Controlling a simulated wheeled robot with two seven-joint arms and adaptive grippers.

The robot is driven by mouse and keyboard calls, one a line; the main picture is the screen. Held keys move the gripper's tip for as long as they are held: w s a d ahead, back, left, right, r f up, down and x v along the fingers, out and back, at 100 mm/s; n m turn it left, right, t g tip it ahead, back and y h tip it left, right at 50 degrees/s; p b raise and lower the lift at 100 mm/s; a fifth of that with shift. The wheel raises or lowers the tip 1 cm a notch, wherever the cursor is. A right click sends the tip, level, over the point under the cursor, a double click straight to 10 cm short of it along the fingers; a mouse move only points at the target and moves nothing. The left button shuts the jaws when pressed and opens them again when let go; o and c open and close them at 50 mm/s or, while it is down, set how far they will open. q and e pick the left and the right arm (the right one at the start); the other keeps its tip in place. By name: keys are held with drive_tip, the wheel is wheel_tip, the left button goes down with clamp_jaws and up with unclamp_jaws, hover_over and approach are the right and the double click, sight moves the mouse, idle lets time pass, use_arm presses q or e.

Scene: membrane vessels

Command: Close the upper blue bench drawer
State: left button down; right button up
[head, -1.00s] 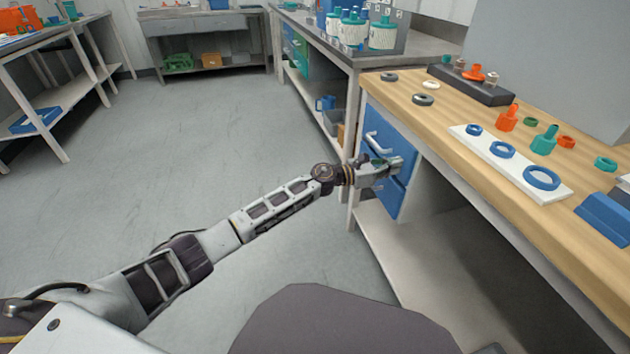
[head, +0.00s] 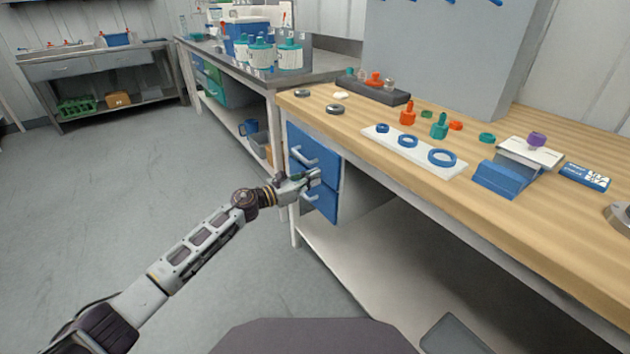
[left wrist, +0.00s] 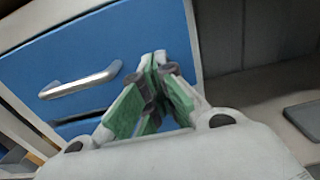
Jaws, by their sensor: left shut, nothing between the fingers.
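The blue bench drawers (head: 326,202) hang under the left end of the wooden bench, one above the other, each with a pale bar handle. The upper blue drawer (head: 318,147) looks flush or nearly flush with the bench; I cannot tell if a small gap is left. My left gripper (head: 317,177) is shut and empty in front of the drawer fronts, near the seam between them. In the left wrist view its green-padded fingers (left wrist: 158,62) are together before the blue front, right of the handle (left wrist: 80,83). Contact is unclear. My right gripper is out of view.
The wooden bench top (head: 480,205) carries a white strip with blue rings (head: 375,140), colored fittings and a blue block (head: 497,178). Beneath is an open lower shelf (head: 325,245). A grey bench (head: 300,78) with bottles stands behind. The floor at left is clear.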

use_arm(q)
drive_tip(key=p+v, duration=0.2)
drive_tip(key=v, duration=0.8)
drive_tip(key=shift+s+a, duration=0.2)
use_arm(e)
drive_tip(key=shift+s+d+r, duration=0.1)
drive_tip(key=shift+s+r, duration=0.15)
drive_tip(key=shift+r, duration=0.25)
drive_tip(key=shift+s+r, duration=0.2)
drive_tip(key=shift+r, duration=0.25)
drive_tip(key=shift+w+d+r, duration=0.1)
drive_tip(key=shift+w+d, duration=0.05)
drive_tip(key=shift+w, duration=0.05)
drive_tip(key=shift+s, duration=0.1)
use_arm(q)
wheel_tip(320, 180, up, 10)
drive_tip(key=p, duration=1)
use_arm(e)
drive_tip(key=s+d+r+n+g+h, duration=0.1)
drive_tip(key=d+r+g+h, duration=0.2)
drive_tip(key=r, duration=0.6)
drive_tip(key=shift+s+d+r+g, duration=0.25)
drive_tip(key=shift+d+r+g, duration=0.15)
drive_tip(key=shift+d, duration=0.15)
